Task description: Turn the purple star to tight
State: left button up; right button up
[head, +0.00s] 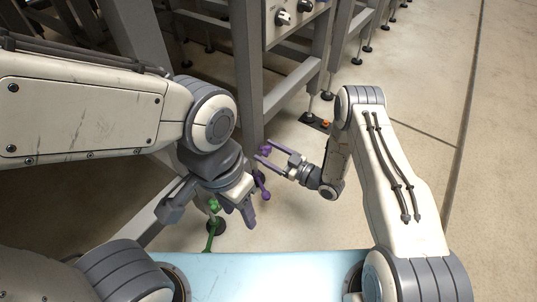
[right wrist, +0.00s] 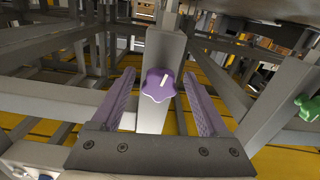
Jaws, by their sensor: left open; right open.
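The purple star (head: 265,150) is a knob on a grey upright post. In the right wrist view the purple star (right wrist: 155,87) faces me, with a white mark nearly vertical and leaning slightly right. My right gripper (head: 263,151) is open, and its two purple fingers (right wrist: 159,76) lie left and right of the star. A gap shows on each side of it; whether the fingertips reach its depth I cannot tell. My left gripper (head: 248,213) is open and lower, below and left of the star, apart from it and partly hidden by its own wrist.
A green star (right wrist: 308,107) sits on a frame bar at the right of the wrist view. Grey frame legs stand behind; open floor lies right.

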grip_shut()
dwell(0.3)
